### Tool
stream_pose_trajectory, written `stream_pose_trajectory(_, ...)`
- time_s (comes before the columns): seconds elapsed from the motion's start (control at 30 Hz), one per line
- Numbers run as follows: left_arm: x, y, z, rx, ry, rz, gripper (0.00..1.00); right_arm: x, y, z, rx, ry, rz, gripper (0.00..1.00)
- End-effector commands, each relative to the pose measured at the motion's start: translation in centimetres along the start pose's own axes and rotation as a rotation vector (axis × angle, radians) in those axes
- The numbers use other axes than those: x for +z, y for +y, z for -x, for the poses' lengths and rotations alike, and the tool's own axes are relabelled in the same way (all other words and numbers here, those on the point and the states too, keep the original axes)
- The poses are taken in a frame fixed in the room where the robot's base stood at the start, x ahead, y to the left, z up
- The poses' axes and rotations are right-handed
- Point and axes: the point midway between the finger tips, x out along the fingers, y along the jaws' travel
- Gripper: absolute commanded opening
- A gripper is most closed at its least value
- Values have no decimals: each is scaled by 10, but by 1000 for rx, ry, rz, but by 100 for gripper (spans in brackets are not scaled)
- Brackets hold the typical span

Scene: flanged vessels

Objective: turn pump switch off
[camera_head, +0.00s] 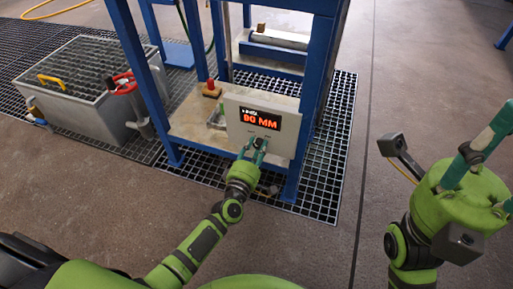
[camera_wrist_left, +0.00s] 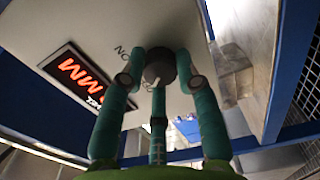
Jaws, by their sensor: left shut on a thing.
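The pump switch is a dark round knob (camera_wrist_left: 160,67) with a pale pointer mark, on the front of a pale control box (camera_head: 286,146). The box has a display with red characters (camera_head: 261,118). My left gripper (camera_head: 254,148) is at the lower front of the box, its teal fingers closed around the knob. In the left wrist view, fingertips (camera_wrist_left: 160,80) touch the knob on both sides, and a third finger is below. Lettering beside the knob is partly hidden. My right gripper (camera_head: 468,160) is at the right, away from the box, fingers spread and empty.
A blue frame (camera_head: 318,70) surrounds the box and a beige shelf (camera_head: 193,122). A red-topped part (camera_head: 211,88) sits on the shelf. A grey tank (camera_head: 85,100) with a yellow handle stands at the left. Open floor (camera_head: 420,60) lies to the right.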

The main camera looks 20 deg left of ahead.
Motion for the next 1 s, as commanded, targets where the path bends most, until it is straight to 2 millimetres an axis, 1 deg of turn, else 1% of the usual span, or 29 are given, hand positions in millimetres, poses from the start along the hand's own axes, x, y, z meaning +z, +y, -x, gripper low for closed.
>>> stream_pose_trajectory(0.03,-6,4,-2,11,14,1,0,0,0,0,0,1,0,40)
stream_pose_trajectory(0.13,-6,4,-2,11,14,0,0,0,0,0,0,1,0,40)
stream_pose_trajectory(0.17,-6,4,-2,11,14,0,44,0,0,0,0,1,0,40)
stream_pose_trajectory(0.2,-6,4,-2,10,14,0,56,0,0,0,0,1,0,40)
stream_pose_trajectory(0.5,-3,1,0,4,7,-1,56,0,0,0,0,0,0,40)
stream_pose_trajectory(0.63,-2,0,7,1,6,0,56,0,0,0,0,-2,0,40)
stream_pose_trajectory(0.77,-2,-1,27,0,6,0,56,0,0,0,0,-2,0,40)
stream_pose_trajectory(1.0,-3,0,79,1,6,-2,56,1,0,1,0,-3,0,40)
